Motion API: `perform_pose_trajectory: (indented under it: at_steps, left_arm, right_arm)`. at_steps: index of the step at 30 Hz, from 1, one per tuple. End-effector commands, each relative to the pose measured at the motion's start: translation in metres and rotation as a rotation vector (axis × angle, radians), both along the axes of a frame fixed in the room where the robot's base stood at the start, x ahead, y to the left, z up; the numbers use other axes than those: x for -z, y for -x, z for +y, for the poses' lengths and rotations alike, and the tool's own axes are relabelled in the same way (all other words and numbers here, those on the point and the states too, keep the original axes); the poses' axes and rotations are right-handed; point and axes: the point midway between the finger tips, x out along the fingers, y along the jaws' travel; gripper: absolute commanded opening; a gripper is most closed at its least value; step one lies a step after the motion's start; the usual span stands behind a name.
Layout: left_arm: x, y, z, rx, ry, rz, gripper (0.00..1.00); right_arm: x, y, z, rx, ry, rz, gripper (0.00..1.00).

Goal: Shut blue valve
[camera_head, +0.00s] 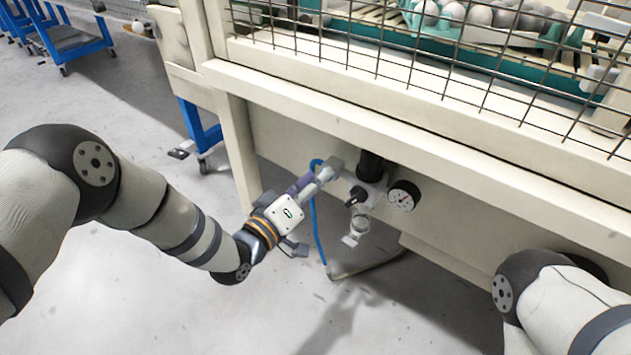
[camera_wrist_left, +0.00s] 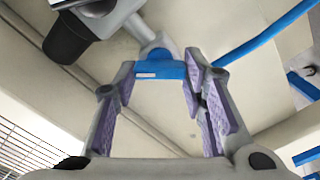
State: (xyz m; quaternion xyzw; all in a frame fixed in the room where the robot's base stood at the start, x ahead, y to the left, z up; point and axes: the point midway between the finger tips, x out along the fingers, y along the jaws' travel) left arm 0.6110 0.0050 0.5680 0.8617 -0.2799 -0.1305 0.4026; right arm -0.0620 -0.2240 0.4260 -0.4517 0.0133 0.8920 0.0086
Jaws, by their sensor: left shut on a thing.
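The blue valve (camera_wrist_left: 160,72) shows as a blue handle on a grey fitting, between the fingertips of my left gripper (camera_wrist_left: 162,84) in the left wrist view. The purple-padded fingers are shut on it, one on each side. In the head view a bit of the blue valve (camera_head: 316,163) shows by the fingertips of my left gripper (camera_head: 326,173), under the machine's front beam. The fingers hide most of the valve there. My right arm shows at the lower right of the head view, but its gripper is out of view.
A round pressure gauge (camera_head: 404,196) and a black-knobbed regulator with a clear bowl (camera_head: 359,227) sit just right of the valve. A blue hose (camera_head: 317,235) hangs below. The machine's beam (camera_head: 400,135) passes above, with a wire guard over it.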

Motion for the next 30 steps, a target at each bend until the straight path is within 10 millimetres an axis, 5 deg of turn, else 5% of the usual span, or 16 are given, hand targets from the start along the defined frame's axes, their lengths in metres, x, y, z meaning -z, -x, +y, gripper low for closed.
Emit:
perform_pose_trajectory:
  at_steps: [18, 30]
  left_arm:
    - [0.005, 0.0, 0.001, 0.0, 0.426, 0.313, 0.1]
    - [0.005, 0.0, 0.0, 0.001, 0.557, 0.409, 0.1]
  right_arm:
    - [0.016, 0.005, 0.0, 0.0, -0.001, 0.021, 0.4]
    - [0.021, 0.007, 0.001, -0.001, -0.002, 0.029, 0.4]
